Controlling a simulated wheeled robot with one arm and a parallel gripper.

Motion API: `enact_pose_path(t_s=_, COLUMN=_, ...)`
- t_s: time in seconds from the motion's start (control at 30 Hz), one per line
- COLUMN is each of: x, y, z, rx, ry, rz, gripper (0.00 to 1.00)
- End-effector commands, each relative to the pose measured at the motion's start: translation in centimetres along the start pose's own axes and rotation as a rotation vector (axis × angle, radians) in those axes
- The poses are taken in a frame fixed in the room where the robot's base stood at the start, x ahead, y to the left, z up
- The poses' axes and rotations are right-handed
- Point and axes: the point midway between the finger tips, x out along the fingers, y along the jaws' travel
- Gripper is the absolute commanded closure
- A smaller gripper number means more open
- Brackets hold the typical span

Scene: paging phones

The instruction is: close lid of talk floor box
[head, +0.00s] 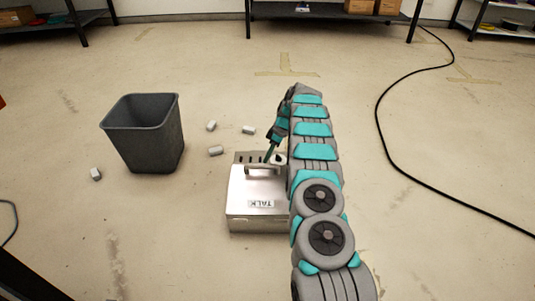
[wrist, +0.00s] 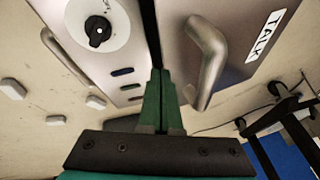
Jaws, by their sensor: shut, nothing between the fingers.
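The talk floor box (head: 259,224) is a silver metal box on the floor, left of my arm in the head view. Its lid (head: 245,187) carries a TALK label and a bar handle (head: 262,168). The lid lies flat or nearly flat over the box; I cannot tell if it is fully down. In the wrist view the lid (wrist: 232,52) is at the right and a panel with a black knob (wrist: 98,31) and slots at the left, with a dark gap between. My gripper (wrist: 161,72) is shut and empty at this gap, beside the handle (wrist: 208,62). Contact is unclear.
A dark grey bin (head: 145,135) stands left of the box. Several small pale blocks (head: 215,151) lie on the floor around it. A black cable (head: 382,130) runs along the right. Shelves (head: 330,12) stand at the back.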

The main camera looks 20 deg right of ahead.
Motion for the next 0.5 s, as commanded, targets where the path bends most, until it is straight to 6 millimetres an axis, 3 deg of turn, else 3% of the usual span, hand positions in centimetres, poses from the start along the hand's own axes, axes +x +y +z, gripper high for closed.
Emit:
enact_pose_path(t_s=0.2, x=1.3, y=0.5, z=0.4, rx=0.001, ry=0.000, rz=0.000, gripper=1.00)
enact_pose_path(t_s=0.5, x=1.6, y=0.6, z=0.6, rx=0.001, ry=0.000, rz=0.000, gripper=1.00)
